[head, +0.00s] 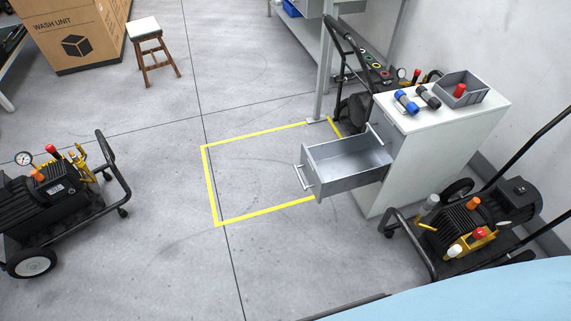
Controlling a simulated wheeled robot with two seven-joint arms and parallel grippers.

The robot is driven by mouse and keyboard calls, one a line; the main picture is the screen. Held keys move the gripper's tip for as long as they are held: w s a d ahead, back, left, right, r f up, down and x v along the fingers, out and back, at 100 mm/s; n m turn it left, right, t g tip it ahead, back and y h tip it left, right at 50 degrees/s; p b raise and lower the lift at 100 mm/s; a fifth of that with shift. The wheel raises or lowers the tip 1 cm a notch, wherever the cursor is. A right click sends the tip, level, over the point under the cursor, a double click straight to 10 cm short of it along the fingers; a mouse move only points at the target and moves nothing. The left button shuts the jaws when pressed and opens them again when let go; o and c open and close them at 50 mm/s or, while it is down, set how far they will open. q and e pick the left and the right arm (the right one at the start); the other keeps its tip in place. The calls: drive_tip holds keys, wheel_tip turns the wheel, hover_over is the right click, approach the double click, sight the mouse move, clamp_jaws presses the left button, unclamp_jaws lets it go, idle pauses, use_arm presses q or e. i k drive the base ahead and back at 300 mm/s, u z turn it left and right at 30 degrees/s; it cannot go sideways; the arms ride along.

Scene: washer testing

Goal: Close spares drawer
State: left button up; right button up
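A grey metal drawer (345,182) is pulled far out of the white cabinet (422,170) on the right. The drawer is open toward the left, and its inside looks empty. A light bar handle (303,180) runs across its front panel. A second handle (379,137) shows higher on the cabinet, on a front that looks closed. Neither of my grippers is in the head view.
A blue item (405,103), a dark cylinder and a grey bin (463,88) sit on the cabinet top. A pressure washer (478,220) stands right of the cabinet, another (60,200) at left. Floor inside the yellow outline (211,188) is clear left of the drawer.

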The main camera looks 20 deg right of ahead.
sight(345, 164)
drive_tip(key=z, duration=0.3)
drive_tip(key=i, duration=0.65)
drive_tip(key=z, duration=0.55)
